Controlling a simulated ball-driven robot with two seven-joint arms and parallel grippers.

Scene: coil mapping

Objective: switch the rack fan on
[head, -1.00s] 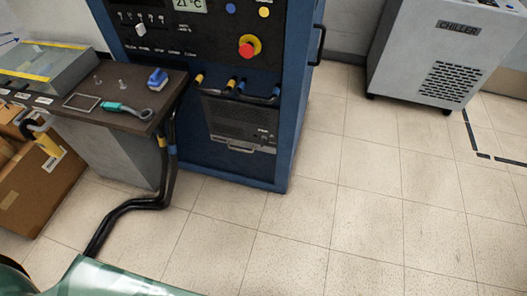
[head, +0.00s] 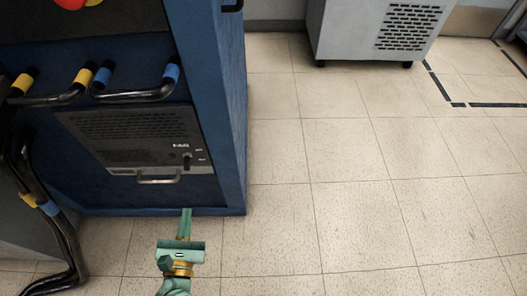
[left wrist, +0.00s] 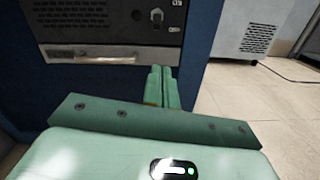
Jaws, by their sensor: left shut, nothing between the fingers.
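The rack fan panel (head: 85,122) is a dark grey vented unit marked FAN, low in the front of the blue rack (head: 215,110). Its small toggle switch (head: 187,161) sits at the panel's right side, below the FAN label. The switch also shows near the top of the left wrist view (left wrist: 156,16). My right gripper is out of view.
A handle (head: 160,179) juts from the panel's lower edge, left of the fingertips. Black hoses (head: 135,94) with yellow and blue bands cross above the panel; others run down at the left. A grey chiller (head: 365,30) stands at the back. The tiled floor (head: 340,210) at right is clear.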

